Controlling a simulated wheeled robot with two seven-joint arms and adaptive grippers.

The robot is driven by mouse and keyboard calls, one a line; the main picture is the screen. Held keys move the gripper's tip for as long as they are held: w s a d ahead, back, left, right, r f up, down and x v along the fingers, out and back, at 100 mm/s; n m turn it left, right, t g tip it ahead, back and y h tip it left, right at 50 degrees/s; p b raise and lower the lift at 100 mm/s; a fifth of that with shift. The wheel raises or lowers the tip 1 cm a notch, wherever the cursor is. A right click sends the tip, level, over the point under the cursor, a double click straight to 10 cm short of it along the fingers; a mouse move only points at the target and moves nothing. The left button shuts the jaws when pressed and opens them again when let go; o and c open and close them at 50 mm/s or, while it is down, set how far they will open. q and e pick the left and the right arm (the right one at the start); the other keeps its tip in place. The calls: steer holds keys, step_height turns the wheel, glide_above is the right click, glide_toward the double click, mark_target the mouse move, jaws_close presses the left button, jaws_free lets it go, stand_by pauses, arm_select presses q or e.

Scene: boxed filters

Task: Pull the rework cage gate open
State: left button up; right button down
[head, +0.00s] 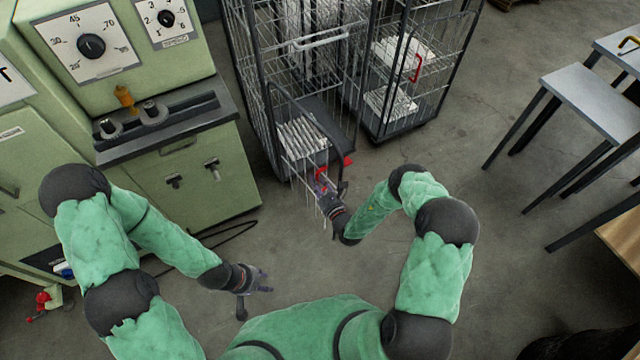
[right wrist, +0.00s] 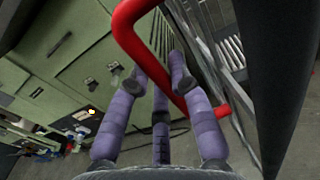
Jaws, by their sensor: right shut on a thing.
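The rework cage (head: 246,75) is a tall grey wire cage at the top centre of the head view, with boxed filters (head: 302,136) inside. Its gate (head: 318,128) has a dark curved frame and wire mesh, and seems to stand out from the cage towards me; I cannot tell how far. A red handle (head: 320,174) is on the gate. My right gripper (head: 326,186) is shut on this handle. In the right wrist view the red handle (right wrist: 128,38) passes between the purple fingers (right wrist: 165,80). My left gripper (head: 260,288) is open and empty above the floor.
A second wire cage with a red handle (head: 416,68) stands right of the first. A green machine cabinet (head: 205,185) with dials is on the left. Grey tables (head: 595,100) stand at the right. The concrete floor (head: 440,165) between is clear.

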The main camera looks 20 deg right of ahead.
steer(key=shift+w+d+r, duration=0.1)
steer(key=shift+w+r, duration=0.15)
steer(key=c, duration=1.6)
jaws_free()
steer(key=shift+o, duration=1.1)
steer(key=shift+f, duration=0.15)
steer(key=v, duration=1.2)
steer(key=shift+f, duration=0.1)
